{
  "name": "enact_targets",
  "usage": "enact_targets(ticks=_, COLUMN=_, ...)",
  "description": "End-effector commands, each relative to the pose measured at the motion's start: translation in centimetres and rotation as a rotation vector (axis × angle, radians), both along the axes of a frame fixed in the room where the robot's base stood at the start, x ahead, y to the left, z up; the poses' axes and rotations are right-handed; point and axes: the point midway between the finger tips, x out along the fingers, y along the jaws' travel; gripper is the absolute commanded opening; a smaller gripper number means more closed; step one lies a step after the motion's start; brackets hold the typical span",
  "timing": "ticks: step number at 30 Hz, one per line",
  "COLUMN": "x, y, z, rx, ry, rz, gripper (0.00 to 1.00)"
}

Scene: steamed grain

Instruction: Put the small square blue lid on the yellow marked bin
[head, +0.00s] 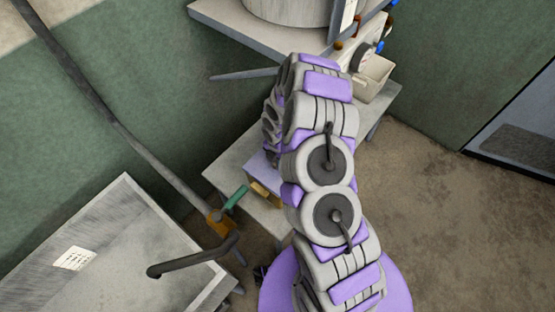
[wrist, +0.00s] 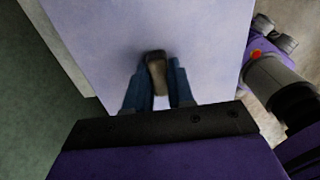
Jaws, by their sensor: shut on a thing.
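The lid (wrist: 200,35) is a flat, pale lavender-blue panel with a dark brown knob (wrist: 155,68), filling much of the wrist view. My gripper (wrist: 155,85) has its two blue fingers shut around the knob. In the head view, a pale lavender piece of the lid (head: 262,164) shows left of my arm, over a low grey bench. A yellow-brown box-like thing (head: 265,195), perhaps the bin, shows just below it, partly hidden by my arm. I cannot tell whether lid and box touch. My gripper is hidden behind my arm in the head view.
A grey bench (head: 225,175) runs under the lid, with a cream container (head: 372,78) farther back. A large metal vessel (head: 290,10) stands on a raised platform. A sink-like metal basin (head: 110,255), pipe and green-handled valve (head: 236,197) are at left. Floor at right is clear.

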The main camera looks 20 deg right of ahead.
Motion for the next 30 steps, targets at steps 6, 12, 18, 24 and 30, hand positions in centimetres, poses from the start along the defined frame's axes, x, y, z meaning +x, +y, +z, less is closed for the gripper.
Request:
enact_targets(ticks=6, x=-0.1, y=0.0, z=-0.3, rx=0.000, ry=0.005, rz=0.000, gripper=0.00)
enact_targets(ticks=12, x=-0.2, y=0.0, z=-0.4, rx=0.000, ry=0.007, rz=0.000, gripper=0.37)
enact_targets(ticks=18, x=-0.2, y=0.0, z=-0.5, rx=-0.001, ry=0.009, rz=0.000, gripper=0.53)
enact_targets(ticks=24, x=-0.3, y=0.0, z=-0.5, rx=0.000, ry=0.012, rz=0.000, gripper=0.53)
enact_targets(ticks=30, x=-0.2, y=0.0, z=1.2, rx=0.000, ry=0.007, rz=0.000, gripper=0.53)
